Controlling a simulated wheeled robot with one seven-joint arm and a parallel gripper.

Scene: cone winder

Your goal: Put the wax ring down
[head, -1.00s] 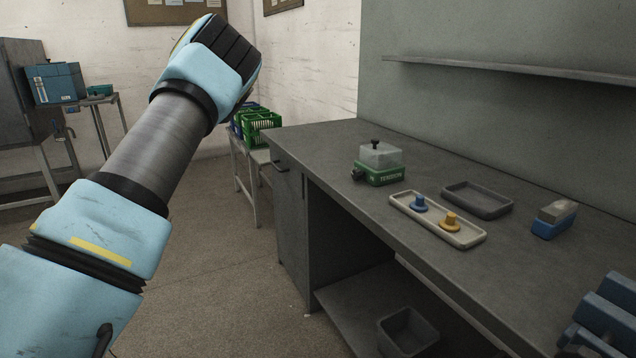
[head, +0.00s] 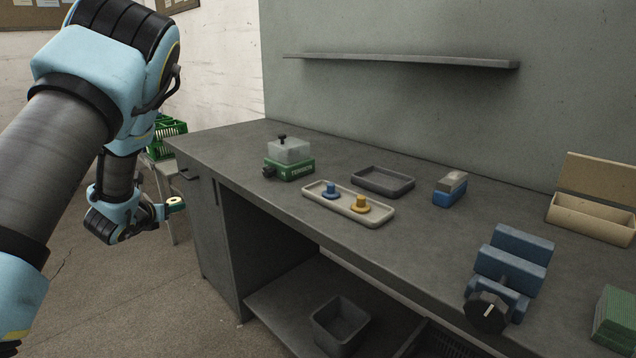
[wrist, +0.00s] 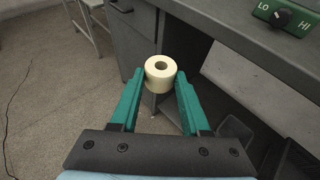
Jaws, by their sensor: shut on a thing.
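My gripper (wrist: 160,85) is shut on the wax ring (wrist: 160,70), a pale cream ring with a dark hole, held between the two green fingertips. In the head view the wax ring (head: 175,203) shows small at the end of my gripper (head: 170,206), in the air left of the bench and beside its cabinet end. On the bench, a long cream tray (head: 318,206) holds a blue piece (head: 330,191) and an orange piece (head: 359,205). Behind it is an empty dark grey tray (head: 383,191).
A green tension box (head: 290,170) with a clear top stands near the bench's left end; a blue block (head: 450,195) lies right of the grey tray. Blue rollers with a black knob (head: 488,312) and an open tan box (head: 590,222) are further right. A shelf (head: 400,60) overhangs the back.

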